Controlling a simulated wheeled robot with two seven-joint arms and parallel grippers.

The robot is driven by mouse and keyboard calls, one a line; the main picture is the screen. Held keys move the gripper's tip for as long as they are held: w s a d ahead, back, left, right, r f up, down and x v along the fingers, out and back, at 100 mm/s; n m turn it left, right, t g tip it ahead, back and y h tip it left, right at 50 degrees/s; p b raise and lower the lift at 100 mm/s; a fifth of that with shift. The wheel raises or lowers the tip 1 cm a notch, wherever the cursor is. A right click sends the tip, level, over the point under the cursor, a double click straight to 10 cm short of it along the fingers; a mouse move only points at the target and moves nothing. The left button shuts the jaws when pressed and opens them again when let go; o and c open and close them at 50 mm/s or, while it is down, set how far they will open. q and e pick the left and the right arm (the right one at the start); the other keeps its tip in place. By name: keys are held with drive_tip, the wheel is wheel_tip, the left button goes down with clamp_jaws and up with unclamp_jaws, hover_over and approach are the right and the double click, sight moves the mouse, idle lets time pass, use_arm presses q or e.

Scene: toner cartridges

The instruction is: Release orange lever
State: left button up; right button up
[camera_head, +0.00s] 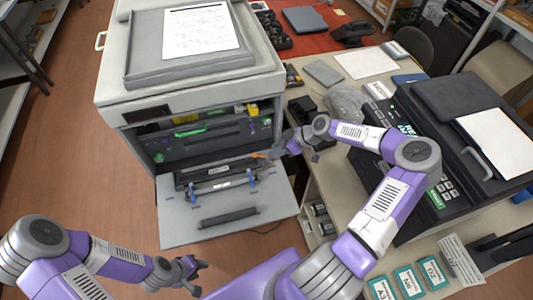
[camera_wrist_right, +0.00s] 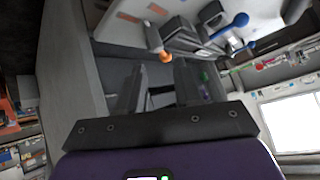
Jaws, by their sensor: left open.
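The orange lever (camera_head: 259,155) is at the right end of the dark toner unit (camera_head: 215,172) in the opened printer. In the right wrist view the orange lever's rounded tip (camera_wrist_right: 165,57) lies just beyond the fingertips, roughly in line with the gap between them. My right gripper (camera_head: 274,151) is beside the lever at the printer's right side; in its wrist view the fingers (camera_wrist_right: 160,78) are apart with nothing between them. Contact with the lever is not visible. My left gripper (camera_head: 198,272) is open and empty, low in front of the printer.
The printer's front door (camera_head: 178,229) is folded down below the toner unit. Blue levers (camera_head: 251,178) stand on the unit's front. A table with a black machine (camera_head: 440,130) is to the right. Open floor (camera_head: 80,170) lies to the left.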

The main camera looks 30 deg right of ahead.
drive_tip(key=x, duration=0.5)
drive_tip(key=shift+d, duration=0.1)
clamp_jaws()
